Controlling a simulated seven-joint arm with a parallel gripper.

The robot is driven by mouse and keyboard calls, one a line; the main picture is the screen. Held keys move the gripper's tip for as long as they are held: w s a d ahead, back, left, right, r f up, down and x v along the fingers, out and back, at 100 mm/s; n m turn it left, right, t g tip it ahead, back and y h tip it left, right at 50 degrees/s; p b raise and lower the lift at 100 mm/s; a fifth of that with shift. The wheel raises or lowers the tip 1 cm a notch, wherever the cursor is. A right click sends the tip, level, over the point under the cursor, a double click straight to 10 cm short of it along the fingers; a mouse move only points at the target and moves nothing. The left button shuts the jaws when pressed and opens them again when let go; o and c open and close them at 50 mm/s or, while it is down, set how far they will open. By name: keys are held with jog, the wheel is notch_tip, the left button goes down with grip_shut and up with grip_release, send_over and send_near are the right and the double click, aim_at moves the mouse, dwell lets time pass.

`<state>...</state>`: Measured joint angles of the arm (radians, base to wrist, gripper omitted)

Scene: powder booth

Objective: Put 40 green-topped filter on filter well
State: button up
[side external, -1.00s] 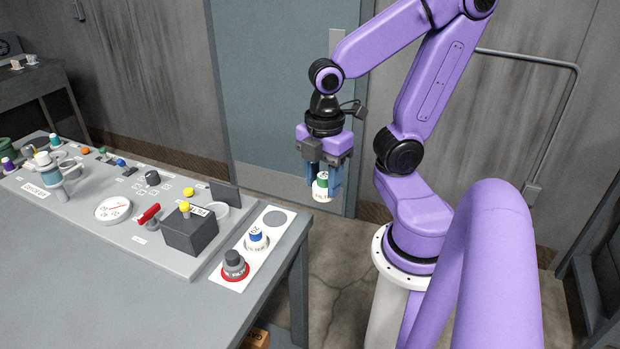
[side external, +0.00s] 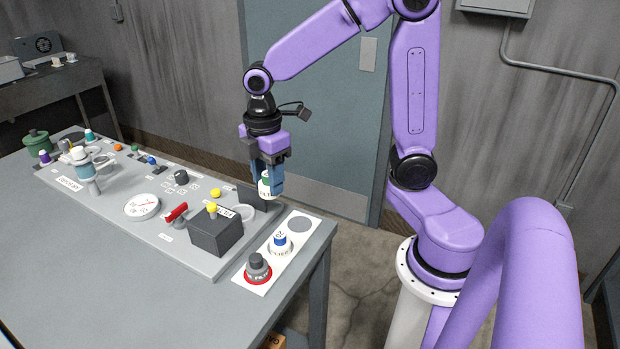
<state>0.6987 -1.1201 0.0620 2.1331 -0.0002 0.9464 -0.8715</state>
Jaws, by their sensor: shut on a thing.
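My gripper (side external: 268,188) is shut on the green-topped filter (side external: 265,188), a white body with a green top. It holds the filter upright in the air, in front of a dark upright plate at the panel's right end. The number on the filter is too small to read. A white round ring (side external: 243,213) beside a small white label, behind the dark grey box, looks like the filter well. The filter is above and to the right of this ring in the picture, apart from it. The ring's inside is partly hidden.
The dark grey box (side external: 215,235) with a yellow knob and a red lever (side external: 176,212) stand near the ring.

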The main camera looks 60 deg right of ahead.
jog(key=w+f, duration=0.4)
jog(key=w, duration=0.5)
jog(key=shift+w+d+f, duration=0.15)
jog(key=shift+f, duration=1.25)
jog(key=shift+w+d+f, duration=0.1)
jog(key=shift+f, duration=1.3)
jog(key=shift+f, duration=0.6)
jog(key=o, duration=1.1)
jog(key=o, duration=0.5)
jog(key=shift+r, duration=0.1)
